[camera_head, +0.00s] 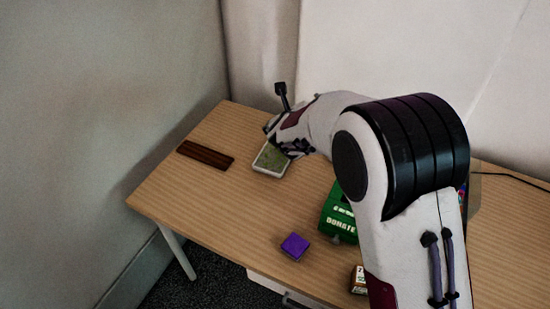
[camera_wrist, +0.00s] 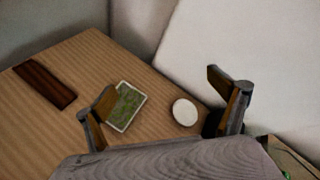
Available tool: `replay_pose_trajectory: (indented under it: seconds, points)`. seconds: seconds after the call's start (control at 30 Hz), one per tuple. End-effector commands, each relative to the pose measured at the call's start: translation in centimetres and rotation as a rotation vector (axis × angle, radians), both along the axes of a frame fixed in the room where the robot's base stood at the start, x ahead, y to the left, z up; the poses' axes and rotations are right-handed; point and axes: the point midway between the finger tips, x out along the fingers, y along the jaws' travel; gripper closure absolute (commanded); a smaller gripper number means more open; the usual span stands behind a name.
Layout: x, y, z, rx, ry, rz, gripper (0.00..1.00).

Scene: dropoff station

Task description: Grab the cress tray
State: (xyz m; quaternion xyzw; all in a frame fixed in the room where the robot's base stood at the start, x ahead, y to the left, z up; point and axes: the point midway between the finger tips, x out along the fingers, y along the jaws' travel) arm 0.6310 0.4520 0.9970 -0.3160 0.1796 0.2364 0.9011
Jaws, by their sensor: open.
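The cress tray (camera_head: 270,161) is a small pale-rimmed tray with a green top, lying flat on the wooden table near its back edge. In the wrist view the tray (camera_wrist: 129,104) lies left of the middle, its left side partly covered by my left finger. My gripper (camera_wrist: 160,87) is open and empty, with its fingers wide apart. In the head view my gripper (camera_head: 291,147) is over the tray's upper right side and hides part of it. I cannot tell whether a finger touches the tray.
A round white object (camera_wrist: 185,112) lies right of the tray, between the fingers in the wrist view. A dark brown slab (camera_head: 205,155) lies left. A green box (camera_head: 337,214), a purple block (camera_head: 295,246) and a small box (camera_head: 359,280) are nearer the front. The table's left front is clear.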

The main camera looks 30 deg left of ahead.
Motion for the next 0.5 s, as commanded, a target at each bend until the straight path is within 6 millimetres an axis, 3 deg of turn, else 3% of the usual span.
replay_pose_trajectory:
  seconds: [0.2,0.5]
  points:
    - [-0.5,2.8,-4.7,0.124,0.027,-0.125,0.04]
    - [-2.1,5.3,-11.1,0.290,0.044,-0.296,0.04]
